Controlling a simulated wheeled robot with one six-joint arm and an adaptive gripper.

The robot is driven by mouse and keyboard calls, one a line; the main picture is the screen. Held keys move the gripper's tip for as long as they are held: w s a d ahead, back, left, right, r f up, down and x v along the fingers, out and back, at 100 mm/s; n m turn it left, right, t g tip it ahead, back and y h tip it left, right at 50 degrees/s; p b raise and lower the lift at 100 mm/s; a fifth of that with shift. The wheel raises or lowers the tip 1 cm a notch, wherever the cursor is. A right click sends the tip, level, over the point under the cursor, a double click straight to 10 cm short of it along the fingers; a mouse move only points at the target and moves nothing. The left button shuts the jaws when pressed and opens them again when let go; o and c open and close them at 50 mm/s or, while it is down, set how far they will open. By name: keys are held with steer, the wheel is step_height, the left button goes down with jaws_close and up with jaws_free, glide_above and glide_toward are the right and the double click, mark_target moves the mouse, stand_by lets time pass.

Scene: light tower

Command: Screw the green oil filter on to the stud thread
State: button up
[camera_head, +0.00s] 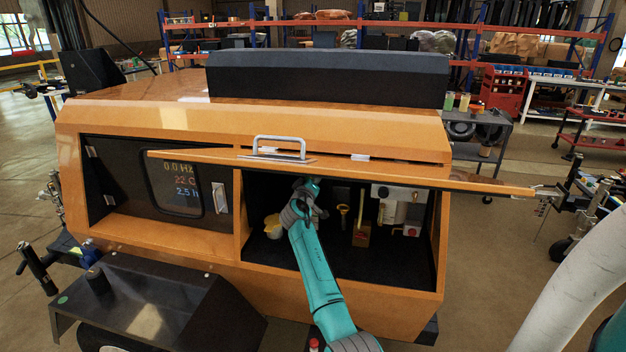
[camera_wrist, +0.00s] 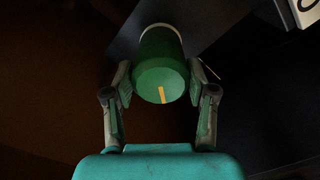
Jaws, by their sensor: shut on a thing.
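The green oil filter (camera_wrist: 161,62) is a dark green cylinder with a yellow mark on the end facing the camera and a pale band at its far end. In the wrist view my gripper (camera_wrist: 160,80) is shut on it, one finger on each side. In the head view my teal arm reaches into the right compartment of the orange light tower (camera_head: 130,128), under its raised door. The gripper and filter are hidden there by the arm and door. The stud thread is not visible, and I cannot tell whether the filter touches it.
The raised door (camera_head: 400,175) hangs just above my arm.

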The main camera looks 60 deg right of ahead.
steer(key=m, duration=0.4)
steer(key=shift+m, duration=0.3)
steer(key=m, duration=0.5)
steer(key=shift+w, duration=0.1)
steer(key=m, duration=0.5)
steer(key=shift+d, duration=0.1)
stand_by(0.3)
steer(key=shift+r, duration=0.1)
